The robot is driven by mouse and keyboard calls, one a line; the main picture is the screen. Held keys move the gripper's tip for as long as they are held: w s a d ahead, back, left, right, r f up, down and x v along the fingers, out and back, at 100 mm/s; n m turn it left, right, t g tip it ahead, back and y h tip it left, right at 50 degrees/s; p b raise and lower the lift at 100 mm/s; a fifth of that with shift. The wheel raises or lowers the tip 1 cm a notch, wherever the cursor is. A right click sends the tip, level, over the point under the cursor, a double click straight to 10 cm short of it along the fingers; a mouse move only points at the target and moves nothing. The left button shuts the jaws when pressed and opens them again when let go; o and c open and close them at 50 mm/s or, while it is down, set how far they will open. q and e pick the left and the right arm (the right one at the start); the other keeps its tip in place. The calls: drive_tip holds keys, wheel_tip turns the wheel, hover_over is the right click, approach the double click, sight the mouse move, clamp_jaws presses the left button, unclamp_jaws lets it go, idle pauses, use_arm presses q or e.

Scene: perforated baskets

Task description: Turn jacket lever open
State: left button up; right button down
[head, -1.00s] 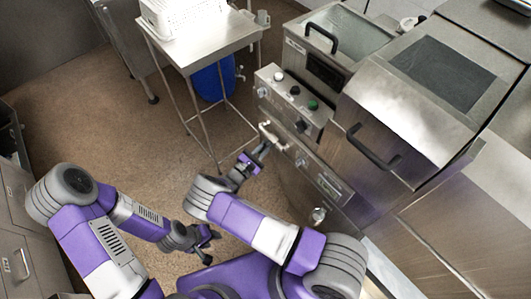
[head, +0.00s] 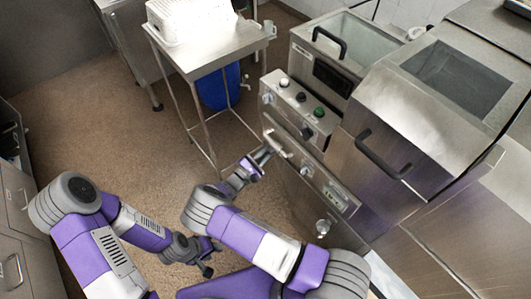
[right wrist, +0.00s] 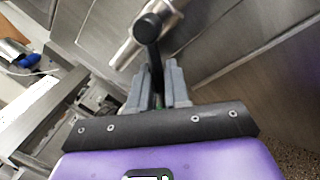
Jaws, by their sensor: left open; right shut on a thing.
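The jacket lever (right wrist: 155,60) is a dark handle with a round black end, seen in the right wrist view against a metal pipe fitting (right wrist: 135,48) on the machine's front. My right gripper (right wrist: 158,88) is shut on the lever, with one grey finger on each side of it. In the head view my right gripper (head: 263,155) is at the lower front of the steel machine, beside a pale pipe (head: 278,144). The lever is too small to make out there. My left gripper (head: 207,257) is open and empty, low over the floor.
The steel machine (head: 345,160) carries a control panel (head: 299,104) with knobs and a lidded vessel with a black handle (head: 380,155). A steel table (head: 215,55) with a white perforated basket (head: 190,20) stands behind, a blue drum (head: 219,85) beneath it. Brown floor is clear at left.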

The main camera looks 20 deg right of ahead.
drive_tip(key=c, duration=1.3)
unclamp_jaws()
drive_tip(key=shift+c, duration=0.2)
drive_tip(key=shift+a, duration=0.1)
drive_tip(key=v, duration=0.7)
drive_tip(key=shift+s+a, duration=0.15)
